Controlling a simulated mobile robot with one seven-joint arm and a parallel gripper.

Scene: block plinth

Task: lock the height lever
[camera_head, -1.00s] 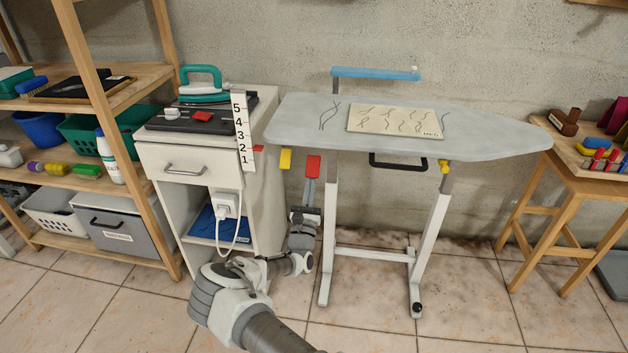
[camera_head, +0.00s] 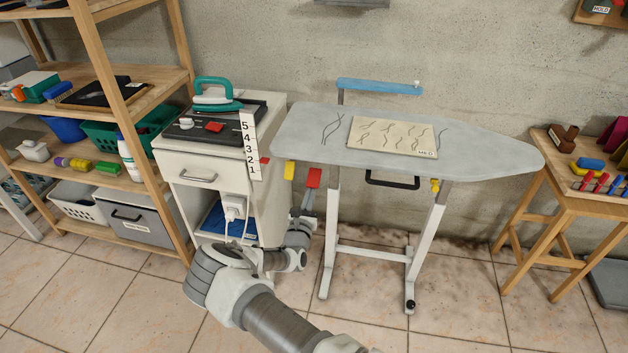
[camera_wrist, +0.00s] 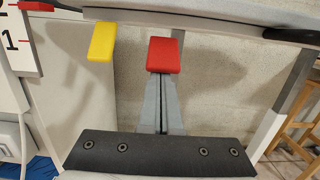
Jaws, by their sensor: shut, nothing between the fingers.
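The grey ironing board (camera_head: 460,155) stands on white legs, a printed cloth on top. A yellow block (camera_head: 290,170) and a red block (camera_head: 314,178) show below its left end; both also show in the wrist view, yellow (camera_wrist: 102,42) left of red (camera_wrist: 164,55). A black loop handle (camera_head: 393,184) hangs under the middle, and a yellow knob (camera_head: 435,186) is on the right leg. I cannot tell which is the height lever. My gripper (camera_head: 310,192) is shut and empty, its fingers (camera_wrist: 161,82) pointing up at the red block; contact is unclear.
A white cabinet (camera_head: 185,200) with an iron (camera_head: 215,95) and a numbered scale (camera_head: 251,145) stands left of the board. A cord hangs at its front. Floor in front is open.

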